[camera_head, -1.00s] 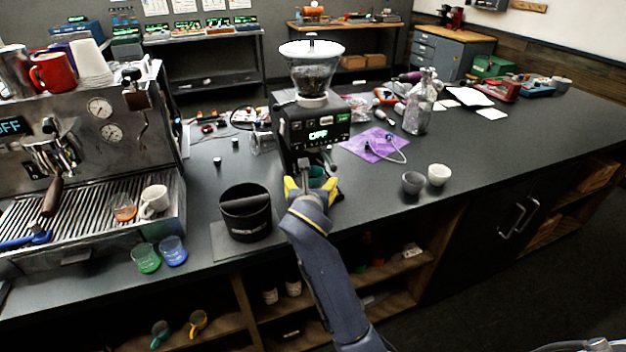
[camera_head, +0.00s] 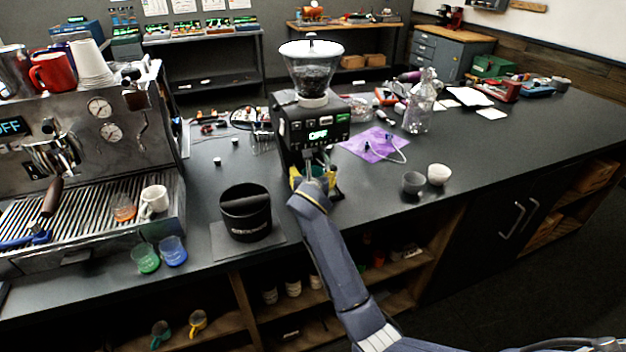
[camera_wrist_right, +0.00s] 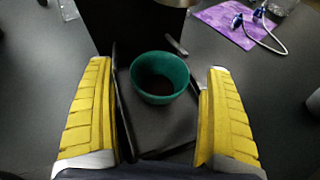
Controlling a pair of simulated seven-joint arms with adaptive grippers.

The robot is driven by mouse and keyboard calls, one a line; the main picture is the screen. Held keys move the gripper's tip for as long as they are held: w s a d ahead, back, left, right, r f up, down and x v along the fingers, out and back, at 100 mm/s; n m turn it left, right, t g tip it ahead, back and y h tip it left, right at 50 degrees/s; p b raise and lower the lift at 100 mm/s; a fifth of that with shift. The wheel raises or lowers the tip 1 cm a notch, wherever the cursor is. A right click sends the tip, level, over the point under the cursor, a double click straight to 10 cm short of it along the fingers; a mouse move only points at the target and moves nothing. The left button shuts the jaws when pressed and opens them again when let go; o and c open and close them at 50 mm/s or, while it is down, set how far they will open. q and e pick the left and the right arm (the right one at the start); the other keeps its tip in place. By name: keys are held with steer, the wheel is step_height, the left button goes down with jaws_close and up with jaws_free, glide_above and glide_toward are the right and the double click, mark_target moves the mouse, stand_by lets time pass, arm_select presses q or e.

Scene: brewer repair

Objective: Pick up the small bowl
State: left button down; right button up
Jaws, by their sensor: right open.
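A small teal bowl (camera_wrist_right: 160,78) with dark contents sits upright at the foot of the black grinder (camera_head: 312,130). In the head view the bowl (camera_head: 318,169) is partly hidden by my right gripper (camera_head: 314,178). In the right wrist view my right gripper (camera_wrist_right: 162,68) is open, with one yellow finger on each side of the bowl. There are gaps between the fingers and the bowl's rim. The bowl is not held. My left gripper is not in view.
A black knock box (camera_head: 246,213) stands left of the gripper. The espresso machine (camera_head: 95,150) fills the left.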

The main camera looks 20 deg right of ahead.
steer(key=shift+w+d+f, duration=0.15)
steer(key=shift+w, duration=0.3)
steer(key=c, duration=1.4)
